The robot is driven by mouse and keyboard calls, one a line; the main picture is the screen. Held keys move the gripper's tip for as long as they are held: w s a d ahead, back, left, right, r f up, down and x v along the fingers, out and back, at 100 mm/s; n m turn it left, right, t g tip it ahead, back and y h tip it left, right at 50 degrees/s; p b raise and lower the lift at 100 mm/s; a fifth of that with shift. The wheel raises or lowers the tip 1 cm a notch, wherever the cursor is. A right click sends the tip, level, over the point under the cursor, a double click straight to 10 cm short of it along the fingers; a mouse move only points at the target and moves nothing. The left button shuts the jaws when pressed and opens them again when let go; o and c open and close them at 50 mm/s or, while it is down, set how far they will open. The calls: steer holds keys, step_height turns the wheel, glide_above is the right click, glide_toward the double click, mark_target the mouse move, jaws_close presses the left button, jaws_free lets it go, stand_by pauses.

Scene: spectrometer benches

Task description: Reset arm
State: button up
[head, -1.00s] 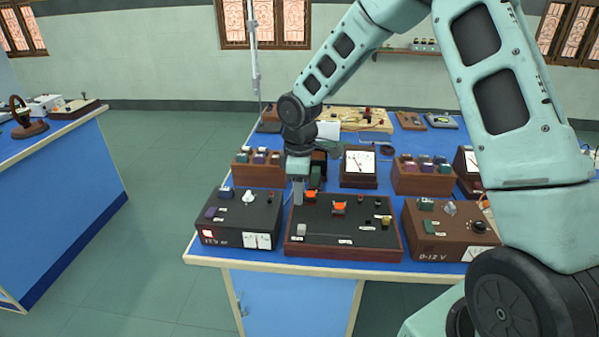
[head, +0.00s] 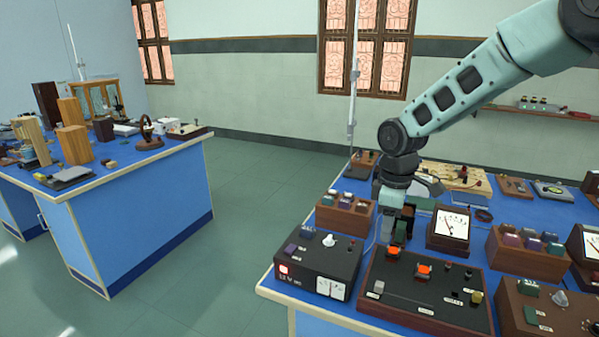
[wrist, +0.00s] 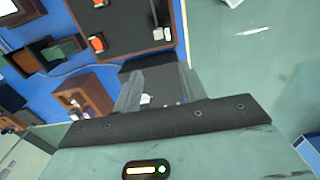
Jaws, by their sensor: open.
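My arm reaches in from the upper right of the head view, and my gripper (head: 390,224) points down above the blue bench (head: 266,290). It hangs at the back left of a dark panel box with orange parts (head: 423,312) and right of a black power unit (head: 318,262). In the wrist view my gripper (wrist: 158,88) has its two fingers apart with nothing held between them. The black power unit (wrist: 136,66) shows behind the fingers there. The fingertips are small in the head view, and I cannot tell their exact height.
A wooden block rack (head: 344,220), a dial meter (head: 449,230) and another block rack (head: 525,256) stand close around my gripper. A brown unit (head: 540,318) is at the lower right. A second blue bench (head: 150,225) stands left across open floor (head: 235,250).

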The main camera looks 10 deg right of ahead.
steer(key=s+a+r+m, duration=0.1)
steer(key=s+a+r, duration=0.3)
steer(key=s+a, duration=0.9)
steer(key=s+a+m, duration=0.2)
steer(key=s, duration=1.5)
steer(key=shift+s+a+r+m+y, duration=0.2)
steer(key=shift+a+r+m+y, duration=0.05)
steer(key=shift+r+m+y, duration=0.05)
